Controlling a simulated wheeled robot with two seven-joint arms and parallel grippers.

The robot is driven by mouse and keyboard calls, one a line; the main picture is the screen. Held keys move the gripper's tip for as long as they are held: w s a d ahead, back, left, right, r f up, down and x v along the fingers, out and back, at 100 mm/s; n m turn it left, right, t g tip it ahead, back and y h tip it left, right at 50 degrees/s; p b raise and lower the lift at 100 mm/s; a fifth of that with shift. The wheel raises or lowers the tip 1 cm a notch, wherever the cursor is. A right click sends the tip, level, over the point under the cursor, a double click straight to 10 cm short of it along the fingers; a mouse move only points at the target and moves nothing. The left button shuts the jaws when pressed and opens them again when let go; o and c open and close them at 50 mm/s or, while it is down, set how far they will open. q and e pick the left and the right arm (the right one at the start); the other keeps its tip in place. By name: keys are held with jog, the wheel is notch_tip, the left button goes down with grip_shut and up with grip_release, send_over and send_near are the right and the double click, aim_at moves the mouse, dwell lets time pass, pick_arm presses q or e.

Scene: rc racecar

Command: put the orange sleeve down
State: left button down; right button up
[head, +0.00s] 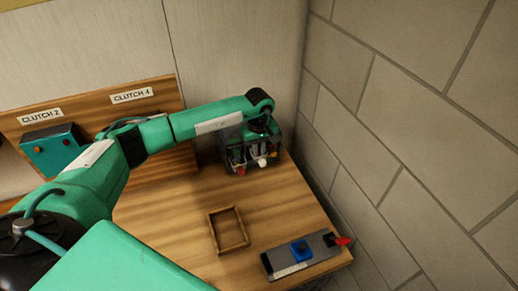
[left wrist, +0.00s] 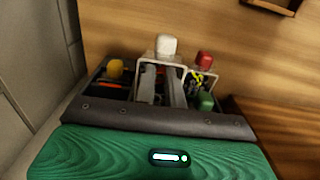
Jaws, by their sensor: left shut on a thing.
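My left gripper (head: 258,138) is over the dark compartmented caddy (head: 232,160) at the back right of the table, its fingers down among the contents. In the left wrist view its two grey fingers (left wrist: 163,90) stand inside the caddy (left wrist: 215,125), shut with a narrow gap between them. What they hold is largely hidden; I cannot make out the orange sleeve clearly between them. A small orange piece (left wrist: 110,85) shows in the left compartment beside the fingers, below a yellow-orange knob (left wrist: 115,67). My right gripper is not in view.
White-capped (left wrist: 166,46), red-capped (left wrist: 204,60) and green (left wrist: 205,102) items crowd the caddy. An empty wooden frame (head: 212,232) lies on the table, with a grey fixture (head: 320,245) near the front right edge. A block wall (head: 400,130) stands close on the right. Table between is clear.

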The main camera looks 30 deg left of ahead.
pick_arm(q)
jog(key=c, duration=1.8)
grip_release()
jog(key=shift+o, duration=0.2)
jog(key=shift+r, duration=0.15)
notch_tip(320, 180, up, 12)
jog(key=b, duration=0.5)
jog(key=shift+b, duration=0.35)
